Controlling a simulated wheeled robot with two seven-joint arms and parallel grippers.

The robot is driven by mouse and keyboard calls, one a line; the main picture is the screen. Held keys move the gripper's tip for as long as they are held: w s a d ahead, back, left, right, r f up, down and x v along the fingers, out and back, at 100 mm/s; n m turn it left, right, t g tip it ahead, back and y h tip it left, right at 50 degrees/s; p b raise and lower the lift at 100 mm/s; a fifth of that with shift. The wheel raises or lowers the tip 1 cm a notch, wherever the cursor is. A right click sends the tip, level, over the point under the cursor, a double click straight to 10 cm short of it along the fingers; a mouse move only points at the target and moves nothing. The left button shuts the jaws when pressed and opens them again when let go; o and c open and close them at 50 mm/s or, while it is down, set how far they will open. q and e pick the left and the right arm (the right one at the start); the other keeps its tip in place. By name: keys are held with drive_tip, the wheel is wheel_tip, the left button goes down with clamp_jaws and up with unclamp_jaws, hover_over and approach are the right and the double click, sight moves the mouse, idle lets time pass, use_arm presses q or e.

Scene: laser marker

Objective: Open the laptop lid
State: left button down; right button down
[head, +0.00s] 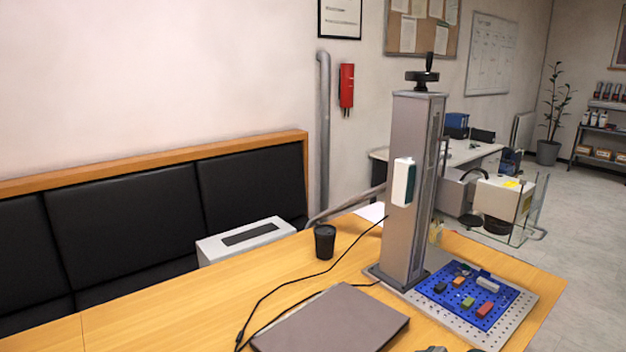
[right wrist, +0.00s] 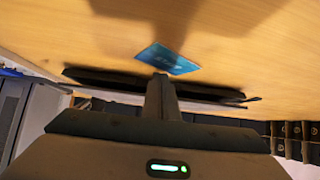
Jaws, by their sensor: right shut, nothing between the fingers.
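The laptop (head: 330,322) lies closed and flat on the wooden table, its grey lid facing up, at the bottom middle of the head view; its near part is cut off by the frame. My right gripper (right wrist: 160,84) is shut and empty in the right wrist view. Beyond its fingertips is a thin dark slab seen edge-on, perhaps the laptop; I cannot tell whether they touch. In the head view only a small dark piece, likely of my right arm, shows at the bottom edge, right of the laptop. My left gripper is not in view.
A grey laser marker column (head: 408,185) stands behind the laptop, with a perforated plate (head: 520,305) and blue mat (head: 465,293) carrying small blocks at right. A black cup (head: 325,242) and a black cable (head: 290,295) are nearby. The table's left (head: 180,305) is clear.

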sight(363, 350)
drive_tip(key=shift+w+a, duration=0.25)
drive_tip(key=shift+a, duration=0.05)
drive_tip(key=shift+w+a, duration=0.75)
drive_tip(key=shift+w, duration=0.1)
idle(1.0)
idle(0.8)
drive_tip(key=shift+r+p, duration=0.25)
drive_tip(key=shift+p, duration=0.25)
drive_tip(key=shift+r+p, duration=0.55)
drive_tip(key=shift+r, duration=0.2)
drive_tip(key=shift+w+a+r+p, duration=0.1)
drive_tip(key=shift+r+p, duration=0.45)
drive_tip(key=shift+r, duration=0.05)
drive_tip(key=shift+w+a+r+p, duration=0.1)
drive_tip(key=shift+r+p, duration=0.4)
drive_tip(key=shift+r, duration=0.05)
drive_tip(key=shift+w+a+r+p, duration=0.15)
drive_tip(key=shift+a+r+p, duration=0.05)
drive_tip(key=shift+r+p, duration=0.55)
drive_tip(key=shift+w+a+r+p, duration=0.2)
drive_tip(key=shift+r+p, duration=0.35)
drive_tip(key=shift+r, duration=0.35)
drive_tip(key=shift+w+a+r+p, duration=0.15)
drive_tip(key=shift+r+p, duration=0.5)
drive_tip(key=shift+r, duration=0.15)
